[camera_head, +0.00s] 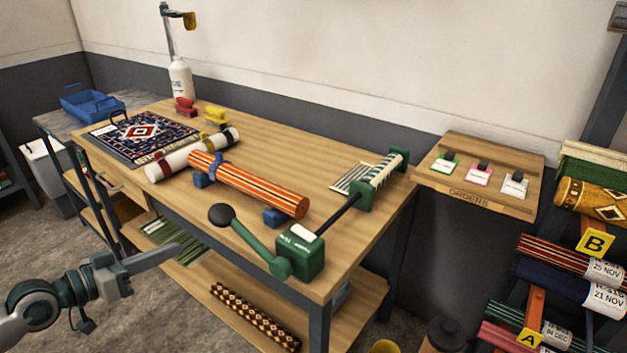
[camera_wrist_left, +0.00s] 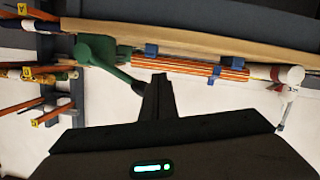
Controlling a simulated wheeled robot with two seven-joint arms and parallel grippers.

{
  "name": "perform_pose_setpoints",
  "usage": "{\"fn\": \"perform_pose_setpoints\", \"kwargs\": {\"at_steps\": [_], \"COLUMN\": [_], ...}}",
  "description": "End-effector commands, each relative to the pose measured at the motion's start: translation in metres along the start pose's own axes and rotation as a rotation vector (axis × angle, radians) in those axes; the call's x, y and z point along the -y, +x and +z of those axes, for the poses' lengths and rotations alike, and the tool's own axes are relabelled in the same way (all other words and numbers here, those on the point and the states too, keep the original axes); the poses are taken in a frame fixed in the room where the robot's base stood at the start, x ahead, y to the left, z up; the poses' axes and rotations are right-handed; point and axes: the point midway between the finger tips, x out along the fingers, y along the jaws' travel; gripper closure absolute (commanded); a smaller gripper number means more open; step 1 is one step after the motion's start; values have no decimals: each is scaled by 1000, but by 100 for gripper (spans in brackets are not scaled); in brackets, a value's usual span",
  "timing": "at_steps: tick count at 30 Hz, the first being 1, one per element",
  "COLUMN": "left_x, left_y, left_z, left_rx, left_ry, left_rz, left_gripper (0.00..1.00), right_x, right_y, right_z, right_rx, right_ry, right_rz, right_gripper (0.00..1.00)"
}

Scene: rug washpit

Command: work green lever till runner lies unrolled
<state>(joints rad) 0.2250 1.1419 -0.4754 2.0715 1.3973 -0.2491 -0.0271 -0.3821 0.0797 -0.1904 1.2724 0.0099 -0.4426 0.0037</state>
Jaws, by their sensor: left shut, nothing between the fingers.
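A green lever (camera_head: 247,240) with a black knob juts from a green gearbox (camera_head: 300,255) at the bench's front right corner. A dark shaft runs from the box to a roller in green stands (camera_head: 364,196), with a pale, dark-striped piece (camera_head: 350,179) beside it. An orange-striped rolled runner (camera_head: 250,185) lies on blue supports, still rolled. My left gripper (camera_head: 175,252) is shut and empty, in front of the bench, left of the lever and apart from it. In the left wrist view its closed fingers (camera_wrist_left: 158,90) show near the lever (camera_wrist_left: 105,55); the knob is partly hidden.
A patterned rug (camera_head: 145,137), a white roll (camera_head: 170,164), red and yellow items and a spray bottle (camera_head: 181,78) occupy the bench's left and back. An orders board (camera_head: 470,194) stands at right. Rolled rugs fill the rack (camera_head: 575,245) at far right.

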Motion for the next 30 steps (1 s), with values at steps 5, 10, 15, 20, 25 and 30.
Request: {"fn": "perform_pose_setpoints", "kwargs": {"at_steps": [5, 10, 15, 20, 25, 30], "left_x": [0, 0, 0, -4, -19, -40], "left_y": [0, 0, 0, 0, -1, -2], "left_z": [0, 0, 0, -2, -5, -11], "left_rx": [0, 0, 0, 7, 28, 60], "left_ry": [0, 0, 0, 15, 71, 172], "left_rz": [0, 0, 0, 2, 7, 7], "left_gripper": [100, 100, 100, 100, 100, 100], "right_x": [0, 0, 0, -1, -2, -4], "right_y": [0, 0, 0, -2, -6, -15], "right_z": [0, 0, 1, 4, 17, 43], "right_rx": [0, 0, 1, 9, 36, 87], "right_ry": [0, 0, -3, -3, -4, -7], "right_rz": [0, 0, 0, 1, 2, 5], "right_gripper": [100, 100, 100, 100, 100, 100]}}
